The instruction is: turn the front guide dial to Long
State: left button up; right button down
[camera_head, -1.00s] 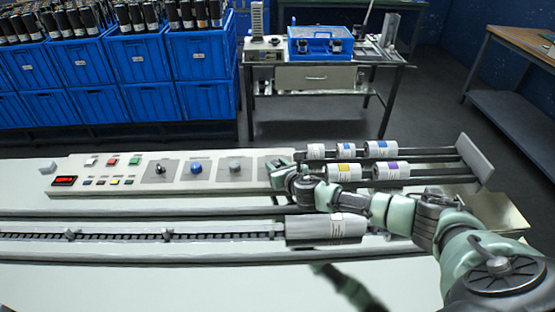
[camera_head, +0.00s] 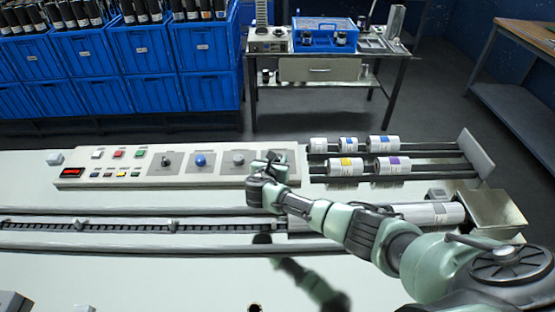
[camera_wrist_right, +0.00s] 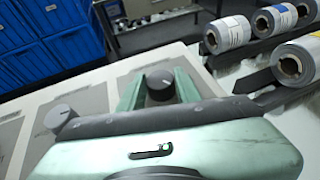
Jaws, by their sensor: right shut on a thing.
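The control panel (camera_head: 125,172) on the machine carries a row of dials on grey plates. A dark round dial with a white pointer line (camera_wrist_right: 160,85) sits between the two green fingers of my right gripper (camera_wrist_right: 159,90) in the right wrist view. My right gripper (camera_head: 268,161) is shut on this dial at the right end of the panel and hides most of it in the head view. A grey dial (camera_head: 238,158) is just left of it; it also shows in the right wrist view (camera_wrist_right: 60,117). Dial labels are too small to read. My left gripper is not in view.
A blue knob (camera_head: 200,160) and a black switch (camera_head: 166,161) stand farther left on the panel. Several labelled rolls (camera_head: 345,166) lie on rails just right of my right gripper. A large white roll (camera_head: 435,213) lies partly behind my right arm.

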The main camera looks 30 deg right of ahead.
dwell(0.4)
jog(key=c, duration=1)
grip_release()
jog(key=shift+v, duration=3.9)
jog(key=shift+r, duration=0.15)
